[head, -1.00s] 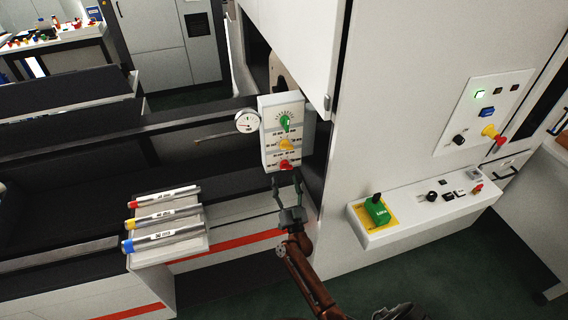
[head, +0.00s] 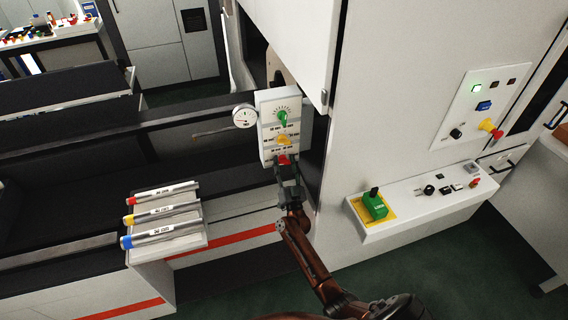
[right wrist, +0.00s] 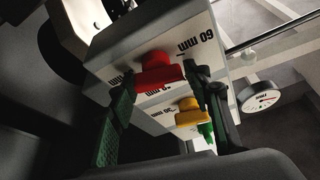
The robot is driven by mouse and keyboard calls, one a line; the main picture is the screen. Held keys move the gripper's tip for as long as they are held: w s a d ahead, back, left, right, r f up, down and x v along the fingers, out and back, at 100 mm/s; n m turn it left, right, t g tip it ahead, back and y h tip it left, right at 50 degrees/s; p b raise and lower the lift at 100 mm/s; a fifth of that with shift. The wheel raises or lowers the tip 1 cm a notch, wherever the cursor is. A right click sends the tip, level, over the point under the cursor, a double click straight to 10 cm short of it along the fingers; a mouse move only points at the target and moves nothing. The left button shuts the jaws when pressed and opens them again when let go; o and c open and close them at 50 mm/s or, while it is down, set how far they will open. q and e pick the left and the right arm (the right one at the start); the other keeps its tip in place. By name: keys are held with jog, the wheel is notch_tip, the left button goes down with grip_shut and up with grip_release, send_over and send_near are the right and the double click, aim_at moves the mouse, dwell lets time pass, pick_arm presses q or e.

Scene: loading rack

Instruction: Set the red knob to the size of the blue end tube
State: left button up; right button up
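The red knob (head: 283,160) is the lowest of three knobs on the white panel (head: 266,152). My right gripper (head: 284,168) is at it from below. In the right wrist view, the red knob (right wrist: 158,72) lies between the tips of the two green-lined fingers (right wrist: 163,88), which stand apart with no clear grip. A "60 mm" mark shows right of the knob; another mark is partly hidden. The blue end tube (head: 160,237) is the nearest of three silver tubes on the white rack; its label is too small to read surely. My left gripper is out of view.
Yellow (head: 283,140) and green (head: 282,117) knobs sit above the red one. A round gauge (head: 244,117) is left of the panel. The white cabinet wall (head: 400,100) stands close right. Tubes with red and yellow ends lie beside the blue one.

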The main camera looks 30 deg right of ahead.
jog(key=shift+c, duration=0.7)
jog(key=c, duration=0.6)
jog(key=shift+a, duration=0.15)
jog(key=shift+c, duration=0.2)
jog(key=m+g+h+p, duration=0.1)
jog(key=m, duration=0.2)
jog(key=m+h+p, duration=0.1)
jog(key=m+p, duration=0.1)
jog(key=m, duration=0.1)
jog(key=shift+r+g, duration=0.15)
jog(key=shift+g, duration=0.25)
jog(key=m+g+p, duration=0.1)
jog(key=m+p, duration=0.1)
jog(key=m+g+h+p, duration=0.1)
jog(key=m+p, duration=0.1)
jog(key=m, duration=0.1)
jog(key=shift+d+h, duration=0.2)
jog(key=shift+h, duration=0.1)
pick_arm(q)
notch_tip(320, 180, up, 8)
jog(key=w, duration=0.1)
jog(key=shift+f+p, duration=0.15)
jog(key=shift+p, duration=0.15)
pick_arm(e)
jog(key=shift+f+m, duration=0.2)
jog(key=shift+m, duration=0.5)
jog(key=shift+f+g, duration=0.1)
jog(key=shift+g, duration=0.2)
